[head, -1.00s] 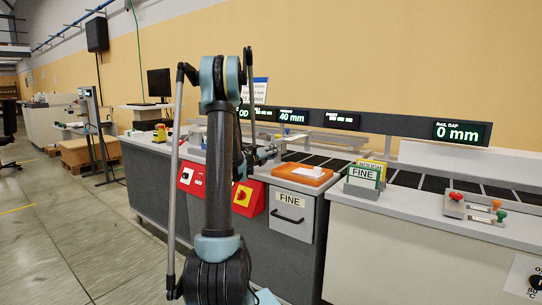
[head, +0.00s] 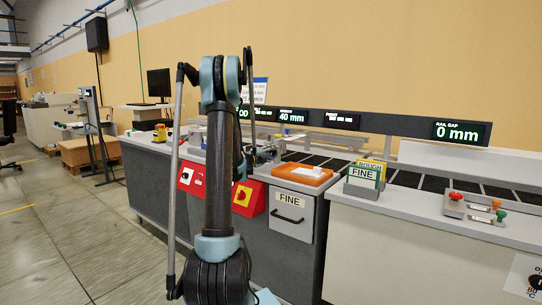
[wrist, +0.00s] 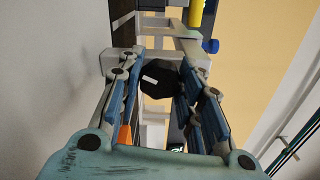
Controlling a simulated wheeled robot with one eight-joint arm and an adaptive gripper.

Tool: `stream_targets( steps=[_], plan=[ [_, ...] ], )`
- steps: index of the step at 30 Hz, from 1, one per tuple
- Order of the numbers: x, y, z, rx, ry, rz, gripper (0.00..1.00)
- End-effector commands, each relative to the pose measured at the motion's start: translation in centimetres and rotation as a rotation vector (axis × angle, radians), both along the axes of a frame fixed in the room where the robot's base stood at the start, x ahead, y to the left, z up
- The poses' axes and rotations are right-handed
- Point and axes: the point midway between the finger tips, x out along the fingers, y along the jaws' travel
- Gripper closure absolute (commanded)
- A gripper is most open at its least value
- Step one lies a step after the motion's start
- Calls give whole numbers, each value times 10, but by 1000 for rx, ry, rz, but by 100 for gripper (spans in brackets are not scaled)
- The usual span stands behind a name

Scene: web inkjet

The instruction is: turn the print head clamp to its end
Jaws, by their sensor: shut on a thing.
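In the wrist view a black faceted knob (wrist: 160,88) with a short white mark, which I take to be the print head clamp, sits between the two blue-padded fingers of my gripper (wrist: 158,72). The fingers are shut on it from both sides. The white mark lies slightly slanted. A pale frame (wrist: 115,62) stands behind the knob. In the head view my gripper (head: 264,155) is small and partly hidden behind my arm, over the machine's counter.
The floor at left is open.

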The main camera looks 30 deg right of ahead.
Motion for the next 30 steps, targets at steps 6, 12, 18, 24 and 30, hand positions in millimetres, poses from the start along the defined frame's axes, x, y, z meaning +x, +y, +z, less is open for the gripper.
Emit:
stream_targets(
  steps=[6, 12, 18, 24, 30],
  plan=[
    [5, 3, -1, -64, 158, 11, 90],
    [5, 4, -1, -110, 266, 12, 90],
    [5, 4, -1, -137, 332, 12, 90],
    [5, 4, -2, -147, 357, 12, 90],
    [4, 3, -1, -149, 361, 11, 90]
  ],
)
